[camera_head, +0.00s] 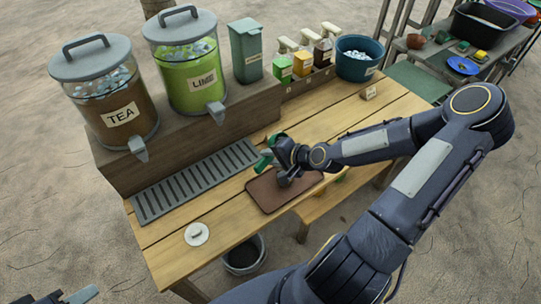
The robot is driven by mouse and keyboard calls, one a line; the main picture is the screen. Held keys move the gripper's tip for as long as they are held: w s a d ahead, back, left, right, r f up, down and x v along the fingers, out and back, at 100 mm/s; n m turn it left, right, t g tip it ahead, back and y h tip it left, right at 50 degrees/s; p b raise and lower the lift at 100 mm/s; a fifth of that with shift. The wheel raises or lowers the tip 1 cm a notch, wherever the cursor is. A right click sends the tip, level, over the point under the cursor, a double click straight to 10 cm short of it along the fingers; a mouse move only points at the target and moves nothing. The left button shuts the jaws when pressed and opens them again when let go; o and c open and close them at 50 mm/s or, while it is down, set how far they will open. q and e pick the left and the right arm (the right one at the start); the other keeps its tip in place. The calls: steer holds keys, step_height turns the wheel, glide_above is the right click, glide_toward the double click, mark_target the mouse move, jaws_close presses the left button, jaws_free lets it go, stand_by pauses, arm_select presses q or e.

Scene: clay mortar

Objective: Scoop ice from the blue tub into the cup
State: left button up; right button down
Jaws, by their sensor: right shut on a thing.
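The blue tub (344,69) stands at the back right of the table, with pale ice (357,54) in it. My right gripper (275,161) is over the table's front middle, above the brown mat. It is shut on a green thing (265,162), partly hidden by the gripper; I cannot tell whether this is the cup or a scoop. No other cup or scoop can be made out clearly. Part of my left gripper (62,297) shows at the bottom left corner, away from the table; its jaws are cut off.
Tea (121,92) and lime (186,78) dispensers stand on a raised wooden shelf behind a slotted drip grille (196,182). Bottles and small cartons (303,66) stand left of the tub. A brown mat (266,194) and white disc (197,234) lie in front.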

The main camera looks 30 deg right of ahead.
steer(key=shift+w+a+g, duration=0.15)
steer(key=shift+w+g, duration=0.1)
steer(key=shift+g, duration=0.25)
steer(key=g+h+b, duration=0.1)
steer(key=b, duration=0.2)
steer(key=g+h+b, duration=0.1)
steer(key=g+b, duration=0.1)
steer(key=b, duration=0.1)
steer(key=shift+w+a+f+b, duration=0.15)
steer(key=shift+w+f+b, duration=0.05)
steer(key=shift+w+b, duration=0.1)
steer(key=shift+a+r+g, duration=0.1)
steer(key=shift+r+g, duration=0.1)
steer(key=shift+g, duration=0.4)
steer(key=shift+w+r+g+h+p, duration=0.25)
steer(key=shift+r+g+h+p, duration=0.2)
steer(key=shift+g+p, duration=0.5)
steer(key=shift+r+g+h+p, duration=0.25)
steer(key=shift+g+p, duration=0.05)
steer(key=shift+g, duration=0.25)
steer(key=shift+r+g+p, duration=0.3)
steer(key=shift+p, duration=0.2)
steer(key=shift+r+g+h+p, duration=0.1)
steer(key=shift+g+h+p, duration=0.3)
steer(key=shift+g, duration=0.2)
steer(key=shift+s, duration=0.2)
